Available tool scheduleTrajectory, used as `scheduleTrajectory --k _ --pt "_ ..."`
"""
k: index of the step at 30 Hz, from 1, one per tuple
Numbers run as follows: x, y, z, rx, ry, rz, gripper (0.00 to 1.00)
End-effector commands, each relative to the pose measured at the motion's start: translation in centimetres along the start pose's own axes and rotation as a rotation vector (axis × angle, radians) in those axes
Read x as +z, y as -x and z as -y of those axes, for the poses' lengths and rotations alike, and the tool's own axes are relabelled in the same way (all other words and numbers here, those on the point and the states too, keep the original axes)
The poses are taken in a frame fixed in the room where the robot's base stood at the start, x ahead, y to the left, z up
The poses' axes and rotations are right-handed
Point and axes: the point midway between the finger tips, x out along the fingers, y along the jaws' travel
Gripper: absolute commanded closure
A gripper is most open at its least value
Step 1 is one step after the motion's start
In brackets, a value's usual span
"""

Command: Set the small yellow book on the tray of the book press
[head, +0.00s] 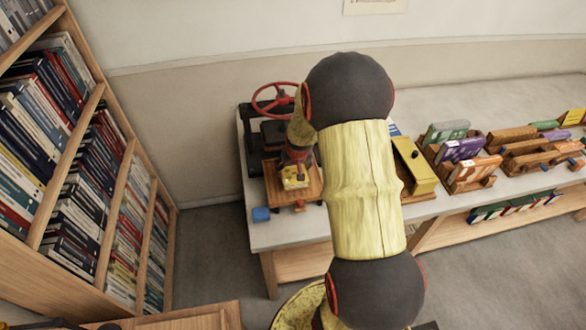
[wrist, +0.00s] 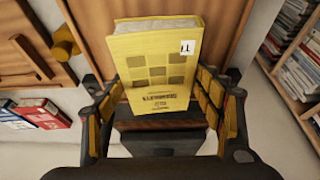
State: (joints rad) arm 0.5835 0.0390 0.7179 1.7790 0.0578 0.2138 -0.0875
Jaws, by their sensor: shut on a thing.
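The small yellow book (wrist: 155,62) is between the fingers of my gripper (wrist: 158,88), which is shut on it, with its cover facing the wrist camera. In the head view the book (head: 296,181) shows as a small yellow patch below my gripper (head: 297,168). The book press (head: 256,140) stands at the table's left end, dark with a red handwheel (head: 273,99). Its wooden tray (head: 313,190) lies below the book, and its wood also fills the area behind the book in the wrist view (wrist: 222,28). I cannot tell whether book and tray touch.
A yellow box (head: 414,166) and wooden racks of books (head: 470,180) stand to the right. A tall bookshelf (head: 85,150) is at left. My arm hides the table's middle.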

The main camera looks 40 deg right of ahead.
Motion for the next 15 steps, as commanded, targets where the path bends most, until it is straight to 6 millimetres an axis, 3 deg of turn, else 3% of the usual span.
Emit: scheduleTrajectory --k 15 --pt "0.31 -0.89 0.0 0.0 0.0 -0.001 0.65"
